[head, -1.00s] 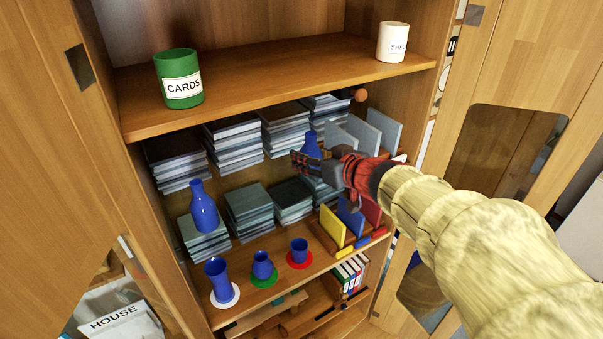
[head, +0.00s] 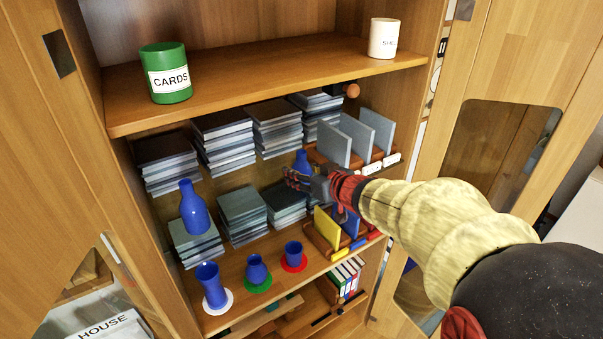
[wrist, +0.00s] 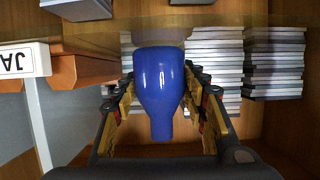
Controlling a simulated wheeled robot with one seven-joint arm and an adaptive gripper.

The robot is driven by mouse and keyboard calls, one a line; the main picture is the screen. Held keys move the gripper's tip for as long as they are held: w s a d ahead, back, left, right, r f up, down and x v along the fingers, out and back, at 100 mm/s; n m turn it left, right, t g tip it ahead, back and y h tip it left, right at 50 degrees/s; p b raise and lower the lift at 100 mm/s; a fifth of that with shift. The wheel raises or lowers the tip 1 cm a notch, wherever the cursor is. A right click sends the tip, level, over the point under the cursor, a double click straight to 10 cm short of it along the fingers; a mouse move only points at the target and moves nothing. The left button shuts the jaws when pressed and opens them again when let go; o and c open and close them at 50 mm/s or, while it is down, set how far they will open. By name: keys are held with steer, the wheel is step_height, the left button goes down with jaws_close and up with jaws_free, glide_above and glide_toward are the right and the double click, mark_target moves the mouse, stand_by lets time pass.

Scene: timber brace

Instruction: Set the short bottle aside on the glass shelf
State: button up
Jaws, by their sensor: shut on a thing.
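A blue bottle (head: 302,160) is held upright by my gripper (head: 300,178) in the right middle of the cabinet. In the wrist view, which is upside down, the blue bottle (wrist: 158,85) sits between both fingers, neck pointing down in the picture. The glass shelf (head: 222,180) is clear and hard to see; it carries the upper row of stacks. The bottle's base is near its level, but I cannot tell whether they touch. Another blue bottle (head: 194,212) stands on a stack at the left.
Stacks (head: 222,140) fill the back. A rack with grey panels (head: 358,135) stands close right of the bottle, with coloured panels (head: 327,228) below. Below are a blue vase (head: 210,285), a small blue bottle (head: 257,270) and a blue cup (head: 293,254) on coasters. The wooden shelf (head: 270,75) is above.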

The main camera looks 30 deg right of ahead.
steer(key=shift+f, duration=0.1)
steer(key=o, duration=1.2)
steer(key=shift+o, duration=0.5)
